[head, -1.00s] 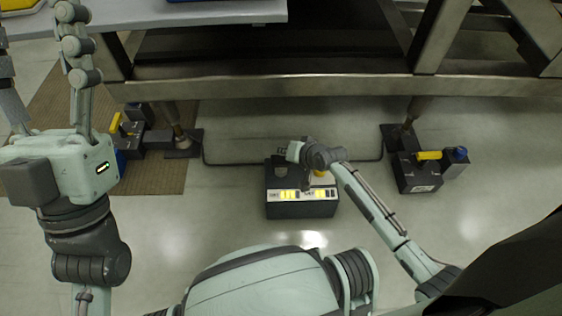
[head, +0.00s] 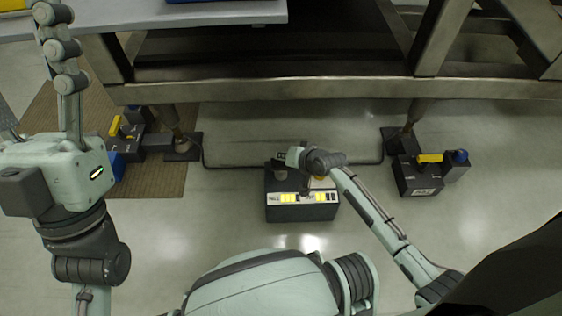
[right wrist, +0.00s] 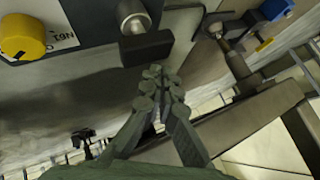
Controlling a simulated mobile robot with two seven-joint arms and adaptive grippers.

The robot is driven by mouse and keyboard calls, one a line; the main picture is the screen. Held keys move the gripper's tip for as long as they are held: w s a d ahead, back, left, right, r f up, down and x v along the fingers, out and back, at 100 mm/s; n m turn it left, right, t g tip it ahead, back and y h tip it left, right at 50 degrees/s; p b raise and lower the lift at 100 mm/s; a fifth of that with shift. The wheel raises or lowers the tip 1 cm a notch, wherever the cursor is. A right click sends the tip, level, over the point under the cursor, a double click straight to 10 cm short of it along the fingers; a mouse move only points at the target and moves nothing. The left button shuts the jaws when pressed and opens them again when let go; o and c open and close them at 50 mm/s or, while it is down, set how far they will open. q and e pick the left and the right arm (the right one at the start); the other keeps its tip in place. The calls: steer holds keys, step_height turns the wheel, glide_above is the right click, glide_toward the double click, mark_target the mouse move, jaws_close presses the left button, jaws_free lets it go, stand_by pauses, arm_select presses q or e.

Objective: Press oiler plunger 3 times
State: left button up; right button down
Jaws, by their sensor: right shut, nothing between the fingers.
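The oiler is a dark box (head: 302,211) on the floor at the centre of the head view, with lit yellow marks on its front. The right wrist view shows its yellow knob (right wrist: 22,36) and, beside it, a grey plunger (right wrist: 132,18) with a dark crossbar. My right gripper (right wrist: 155,88) is shut and empty, its tips close to the crossbar; I cannot tell if they touch. In the head view the right gripper (head: 304,180) is over the box, partly hidden by its wrist. My left gripper (head: 30,75) is raised at the far left, fingers apart and empty.
A heavy metal frame (head: 340,88) spans behind the box. Dark floor units with yellow handles stand by its feet at left (head: 128,135) and right (head: 420,178). A cable (head: 235,166) runs along the floor. A brown mat (head: 160,182) lies at left; the floor around the box is clear.

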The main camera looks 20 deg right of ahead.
mark_target(281, 162)
stand_by(0.7)
steer(key=shift+f, duration=0.45)
steer(key=shift+f+b, duration=0.8)
steer(key=shift+f, duration=0.4)
stand_by(0.8)
steer(key=shift+s+r, duration=0.1)
steer(key=shift+r+p, duration=1.5)
steer(key=shift+p, duration=0.5)
step_height(281, 162, up, 5)
steer(key=p, duration=0.5)
steer(key=shift+r, duration=0.1)
